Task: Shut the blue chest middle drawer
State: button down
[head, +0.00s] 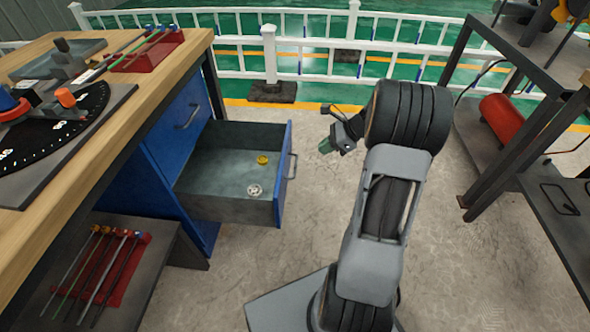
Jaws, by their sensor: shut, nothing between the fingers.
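The blue chest (143,160) stands under the wooden workbench at the left. Its middle drawer (225,208) is pulled well out to the right, with a grey inside and a blue front (284,178) that carries a handle (292,167). A small yellow round thing (262,160) and a pale round thing (254,190) lie in the drawer. The drawer above, with a handle (188,116), is shut. My gripper (325,146) is shut and empty, to the right of the drawer front and apart from it.
The workbench top (180,60) overhangs the chest. A low shelf with a red rod holder (125,285) is at the lower left. A dark metal rack (500,120) with a red cylinder (502,118) stands at the right. Bare floor lies between; a white railing (270,55) runs behind.

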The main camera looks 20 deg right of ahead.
jog(key=w+a+r+b+x, duration=0.1)
jog(key=b+x, duration=0.5)
jog(key=x, duration=0.7)
jog(key=shift+r, duration=0.25)
jog(key=shift+w+a+m, duration=0.2)
jog(key=shift+m, duration=0.1)
